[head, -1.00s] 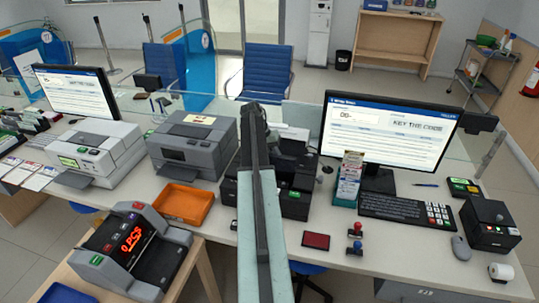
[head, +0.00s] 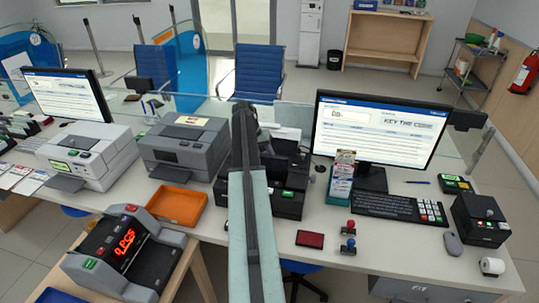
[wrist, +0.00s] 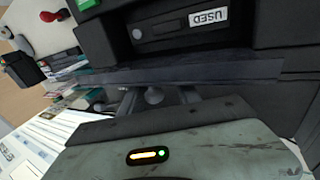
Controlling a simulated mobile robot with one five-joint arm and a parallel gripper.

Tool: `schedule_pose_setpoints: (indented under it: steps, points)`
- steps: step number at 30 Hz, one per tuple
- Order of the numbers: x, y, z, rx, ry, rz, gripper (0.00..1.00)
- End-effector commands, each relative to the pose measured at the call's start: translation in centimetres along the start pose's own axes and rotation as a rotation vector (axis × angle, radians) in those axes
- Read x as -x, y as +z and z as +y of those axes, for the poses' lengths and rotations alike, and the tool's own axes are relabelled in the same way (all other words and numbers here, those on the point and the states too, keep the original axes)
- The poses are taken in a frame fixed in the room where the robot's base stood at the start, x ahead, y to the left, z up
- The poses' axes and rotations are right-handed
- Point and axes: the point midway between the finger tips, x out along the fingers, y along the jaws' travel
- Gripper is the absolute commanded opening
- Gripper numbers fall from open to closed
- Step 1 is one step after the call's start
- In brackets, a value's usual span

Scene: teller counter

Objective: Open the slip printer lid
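I cannot tell surely which device is the slip printer. A wider black device (head: 288,197) with a green button stands mid-counter, partly hidden by my arm. Its top looks closed. In the wrist view a dark device (wrist: 195,30) with a "USED" label and a green part at its upper left is close in front of my gripper (wrist: 180,74). My gripper's fingertips are not clear there; in the head view the gripper is not distinguishable.
A grey printer (head: 184,148) and an orange tray (head: 178,206) lie left of my arm. A note counter (head: 125,250) stands front left.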

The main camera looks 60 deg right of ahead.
Motion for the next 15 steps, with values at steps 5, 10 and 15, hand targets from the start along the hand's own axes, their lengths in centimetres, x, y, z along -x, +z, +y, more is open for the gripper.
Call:
schedule_pose_setpoints:
  steps: [5,10,15]
  points:
    - [1.4,0.0,0.1,0.0,0.001,0.0,0.39]
    - [4.5,-0.1,0.2,0.001,0.0,0.0,0.39]
    - [7.6,-0.1,0.0,0.002,-0.001,0.0,0.39]
